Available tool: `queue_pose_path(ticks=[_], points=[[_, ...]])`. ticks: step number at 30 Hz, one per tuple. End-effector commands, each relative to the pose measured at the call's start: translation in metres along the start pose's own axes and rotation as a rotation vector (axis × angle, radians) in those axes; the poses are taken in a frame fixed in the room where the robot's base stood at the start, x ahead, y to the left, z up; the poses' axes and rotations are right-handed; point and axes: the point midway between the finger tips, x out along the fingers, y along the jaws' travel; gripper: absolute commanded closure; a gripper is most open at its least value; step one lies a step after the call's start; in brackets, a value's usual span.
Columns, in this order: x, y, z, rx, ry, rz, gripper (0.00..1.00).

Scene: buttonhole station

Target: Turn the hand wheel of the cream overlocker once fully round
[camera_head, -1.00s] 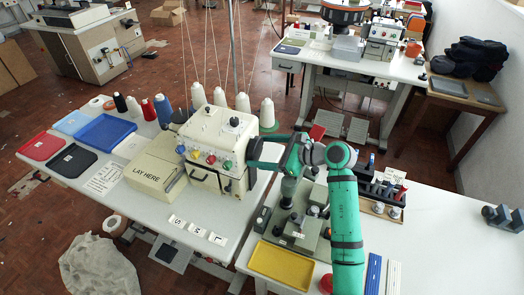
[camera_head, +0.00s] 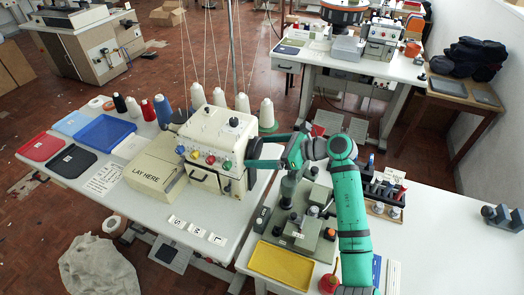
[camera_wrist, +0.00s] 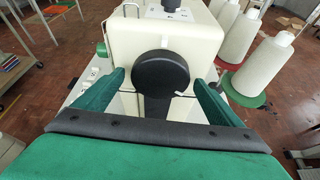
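The cream overlocker (camera_head: 222,134) stands on the white table, with coloured dials on its front. Its black hand wheel (camera_head: 253,150) is on the right side, partly hidden by my gripper in the head view. In the wrist view the round black hand wheel (camera_wrist: 160,72) faces me, with a dark part below it. My gripper (camera_wrist: 159,84) is open, its green fingers to the left and right of the wheel with visible gaps. In the head view my gripper (camera_head: 262,158) is beside the machine's right side. Contact with the wheel does not show.
Thread cones (camera_head: 267,113) stand behind the machine. A second table holds a grey-green machine (camera_head: 302,232) and a yellow tray (camera_head: 282,264) below my arm.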

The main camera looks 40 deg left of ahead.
Motion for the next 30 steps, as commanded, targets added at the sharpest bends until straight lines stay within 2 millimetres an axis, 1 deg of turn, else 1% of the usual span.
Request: queue_pose_path(ticks=[6,10,14,18,22,27,30], points=[[-0.001,0.000,0.000,-0.001,0.000,0.000,0.10],[-0.010,-0.001,0.000,-0.001,0.000,-0.002,0.10],[-0.031,-0.001,0.000,-0.002,0.001,-0.004,0.10],[-0.058,-0.001,0.000,-0.001,0.001,-0.004,0.10],[-0.081,-0.001,0.000,-0.001,0.001,-0.003,0.10],[-0.101,0.000,0.000,0.000,0.000,-0.002,0.10],[-0.106,0.000,0.000,-0.001,0.001,-0.001,0.10]])
